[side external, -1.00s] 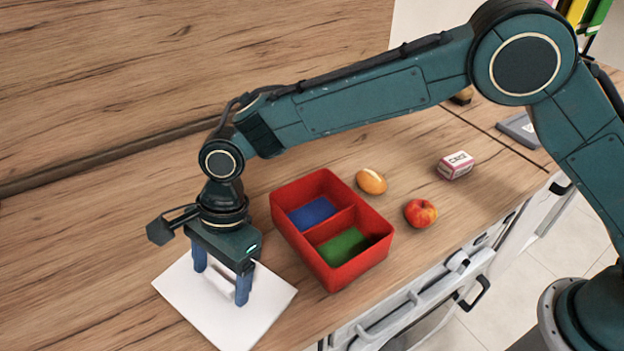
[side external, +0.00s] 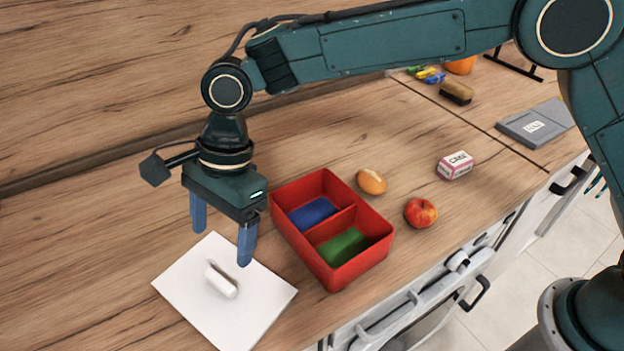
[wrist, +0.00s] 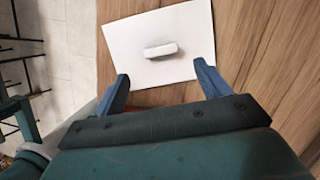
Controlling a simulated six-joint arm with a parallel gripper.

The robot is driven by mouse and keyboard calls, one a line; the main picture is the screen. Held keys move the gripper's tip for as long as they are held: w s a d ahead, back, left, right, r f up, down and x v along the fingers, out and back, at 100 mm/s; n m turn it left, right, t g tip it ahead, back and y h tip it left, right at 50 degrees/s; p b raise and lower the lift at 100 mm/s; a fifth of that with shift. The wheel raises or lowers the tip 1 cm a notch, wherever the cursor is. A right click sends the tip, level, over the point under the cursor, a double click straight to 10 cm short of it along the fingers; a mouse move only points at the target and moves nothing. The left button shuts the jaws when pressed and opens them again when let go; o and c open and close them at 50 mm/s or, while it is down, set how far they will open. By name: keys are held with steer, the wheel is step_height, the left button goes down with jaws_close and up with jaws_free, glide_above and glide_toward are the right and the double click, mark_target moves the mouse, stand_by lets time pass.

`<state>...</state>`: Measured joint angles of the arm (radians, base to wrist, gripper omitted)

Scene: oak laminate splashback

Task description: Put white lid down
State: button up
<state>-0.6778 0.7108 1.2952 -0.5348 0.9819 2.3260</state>
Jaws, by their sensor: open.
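The white lid (side external: 247,309) is a flat square plate with a raised bar handle (side external: 221,281) in its middle. It lies flat on the wooden counter, left of the red box. It also shows in the wrist view (wrist: 185,25), with its handle (wrist: 160,51) beyond my fingertips. My gripper (side external: 222,245) is above the lid, apart from it, with its blue fingers spread and nothing between them. In the wrist view my gripper (wrist: 162,80) shows the same wide gap.
A red two-compartment box (side external: 337,283) with blue and green floors stands open right of the lid. An egg-like item (side external: 371,181), an apple (side external: 420,213) and a small white-and-pink box (side external: 455,165) lie farther right. The counter's front edge is close to the lid.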

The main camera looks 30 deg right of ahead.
steer(key=shift+v, duration=2.05)
steer(key=s+d+r+n+t, duration=0.25)
steer(key=d+r, duration=0.35)
steer(key=d, duration=0.6)
steer(key=s+d+r+n+t, duration=0.15)
steer(key=d+r+n, duration=0.35)
steer(key=d, duration=0.7)
steer(key=s+d+f+n+t+h, duration=0.2)
steer(key=s+d+n, duration=0.4)
steer(key=s+d, duration=1.1)
steer(key=shift+f+t+h, duration=0.4)
steer(key=shift+f+h, duration=0.1)
steer(key=shift+h, duration=0.1)
